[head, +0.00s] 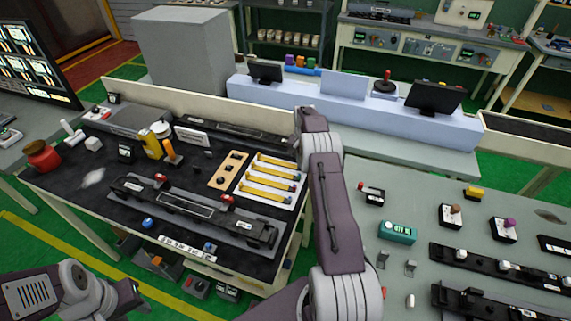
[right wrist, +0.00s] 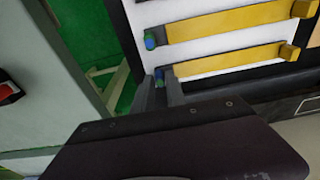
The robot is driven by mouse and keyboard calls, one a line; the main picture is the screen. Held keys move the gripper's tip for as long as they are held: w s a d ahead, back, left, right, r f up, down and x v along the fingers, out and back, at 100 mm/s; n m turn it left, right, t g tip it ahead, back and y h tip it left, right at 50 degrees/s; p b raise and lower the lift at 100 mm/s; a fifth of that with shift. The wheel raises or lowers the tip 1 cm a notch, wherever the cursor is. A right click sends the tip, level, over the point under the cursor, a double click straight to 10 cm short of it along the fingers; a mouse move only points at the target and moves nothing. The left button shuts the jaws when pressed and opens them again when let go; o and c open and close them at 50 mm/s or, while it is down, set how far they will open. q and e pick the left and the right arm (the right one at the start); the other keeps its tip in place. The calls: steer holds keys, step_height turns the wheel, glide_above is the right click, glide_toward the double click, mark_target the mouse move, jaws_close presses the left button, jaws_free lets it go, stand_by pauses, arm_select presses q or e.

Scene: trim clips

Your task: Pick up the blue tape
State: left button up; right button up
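Yellow strips (head: 271,185) lie in a row on a white panel at the right end of the black-topped table. In the right wrist view, two yellow strips (right wrist: 225,62) each have a small blue-and-green piece at the left end; the nearer piece (right wrist: 159,73) may be the blue tape. My right gripper (right wrist: 160,92) is open, its two grey fingers apart, with that piece just beyond and between their tips. I cannot tell whether they touch. In the head view my right arm hides this gripper. My left arm shows at bottom left, its gripper out of view.
A small round blue item (head: 148,222) sits at the black table's front edge. A long black fixture (head: 195,207) and a tan board (head: 229,170) lie nearby. A grey table (head: 415,225) with several devices stands right, across a gap.

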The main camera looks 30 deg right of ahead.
steer(key=shift+a+r, duration=0.1)
steer(key=shift+a, duration=0.05)
jaws_close()
steer(key=shift+r, duration=0.25)
steer(key=r, duration=0.2)
steer(key=r+b, duration=0.1)
steer(key=r, duration=0.1)
steer(key=shift+s, duration=0.4)
steer(key=s+a+r+b, duration=0.2)
steer(key=s+r, duration=0.4)
steer(key=s, duration=0.4)
steer(key=shift+s+r+b, duration=0.25)
steer(key=shift+s+b, duration=0.15)
steer(key=shift+b, duration=0.3)
